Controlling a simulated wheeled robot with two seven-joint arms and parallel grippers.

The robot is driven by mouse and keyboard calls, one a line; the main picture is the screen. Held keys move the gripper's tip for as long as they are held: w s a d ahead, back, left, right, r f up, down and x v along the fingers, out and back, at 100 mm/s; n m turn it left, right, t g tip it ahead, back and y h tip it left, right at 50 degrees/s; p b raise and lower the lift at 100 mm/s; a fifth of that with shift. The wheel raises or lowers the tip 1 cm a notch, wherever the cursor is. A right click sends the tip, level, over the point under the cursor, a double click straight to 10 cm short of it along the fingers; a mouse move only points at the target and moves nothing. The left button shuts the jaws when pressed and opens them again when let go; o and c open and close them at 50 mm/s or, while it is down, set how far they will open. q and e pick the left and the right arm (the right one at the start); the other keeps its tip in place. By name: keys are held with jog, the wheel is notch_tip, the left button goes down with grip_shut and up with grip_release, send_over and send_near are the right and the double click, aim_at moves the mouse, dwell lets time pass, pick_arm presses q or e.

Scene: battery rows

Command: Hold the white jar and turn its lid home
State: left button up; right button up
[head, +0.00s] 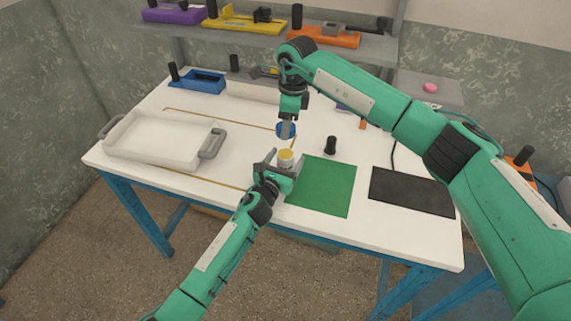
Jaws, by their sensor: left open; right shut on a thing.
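The white jar (286,165) with a yellow top stands upright by the left edge of the green mat (325,188). My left gripper (283,161) is open, with its fingers on either side of the jar. I cannot tell whether they touch it. My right gripper (287,124) points down above the jar and is shut on a round blue lid (281,131). The lid is apart from the jar's top, a little above it in the picture. The jar's lower part is partly hidden by the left gripper.
A white tray (150,158) with grey handles is at the left. A small black object (330,145) stands behind the green mat. A dark mat (410,191) lies at the right. A blue box (203,82) is at the back. The front left tabletop is clear.

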pick_arm(q)
jog(key=c, duration=1.4)
jog(key=shift+c, duration=0.2)
pick_arm(e)
send_over(284, 154)
jog(key=shift+d+f, duration=0.15)
jog(key=shift+f, duration=1.1)
jog(key=shift+d+f, duration=0.15)
jog(key=shift+f, duration=1.05)
jog(key=shift+f, duration=0.1)
jog(key=shift+f, duration=0.8)
jog(key=shift+f, duration=0.55)
